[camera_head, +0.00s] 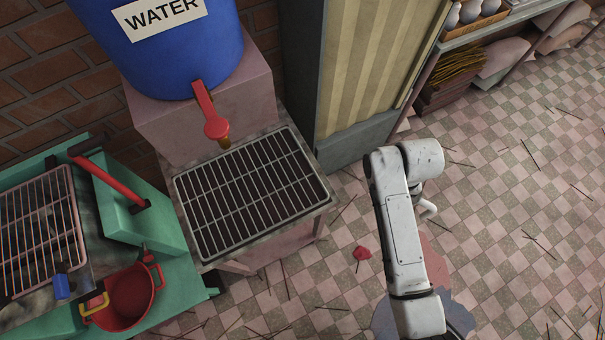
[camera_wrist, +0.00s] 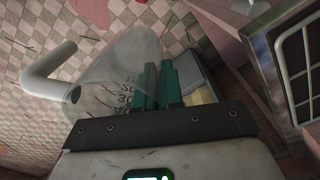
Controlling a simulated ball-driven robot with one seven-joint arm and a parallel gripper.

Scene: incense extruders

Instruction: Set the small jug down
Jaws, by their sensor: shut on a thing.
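The small jug (camera_wrist: 118,62) is clear, with dark measuring marks and a white handle (camera_wrist: 52,66). It is tilted in the wrist view, and its body is beside and partly behind the green fingers. My gripper (camera_wrist: 158,88) is shut on the jug. The floor shows through and around the jug, which is held up in the air. In the head view, my arm hides my gripper and most of the jug; a small white curved piece beside the arm (camera_head: 428,208) looks like its handle.
A metal grate (camera_head: 252,188) on a low stand lies under the red tap (camera_head: 212,118) of the blue water barrel (camera_head: 165,60). The grate is empty. A green unit with a rack (camera_head: 40,232) and a red pot (camera_head: 128,298) stand left. Checkered floor (camera_head: 520,200) with scattered sticks is open at right.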

